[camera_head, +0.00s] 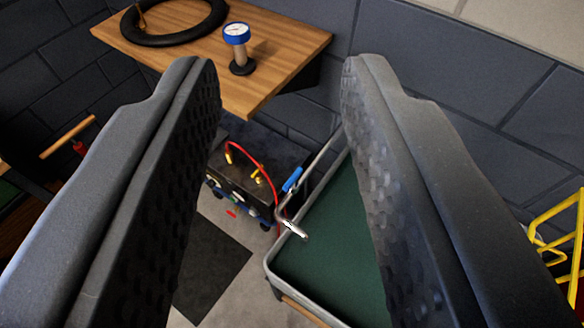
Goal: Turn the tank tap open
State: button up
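A tank (330,240) with a pale metal rim and a dark green inside stands on the floor, right of centre and partly hidden by the right finger. A tap (291,226) with a bent metal spout sits at its left side. Its blue handle (292,180) rises behind the spout. My gripper (282,75) is open and empty, with its two dark, textured fingers spread wide. The tap shows between the fingers, farther off and beyond them; neither finger appears to touch it.
A wooden wall bench (285,60) holds a black tyre (170,40) and a blue-rimmed gauge (237,35). Below it is a dark box (240,180) with red and yellow hoses or cables. A yellow rack (560,215) stands at the right. A dark mat (212,268) lies on the floor.

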jog(key=m+g+p, duration=0.7)
jog(key=g+p, duration=0.8)
jog(key=p, duration=0.8)
send_over(293, 176)
notch_tip(293, 176, down, 29)
notch_tip(293, 176, down, 14)
jog(key=p, duration=0.3)
jog(key=shift+r, duration=0.1)
jog(key=shift+c, duration=0.3)
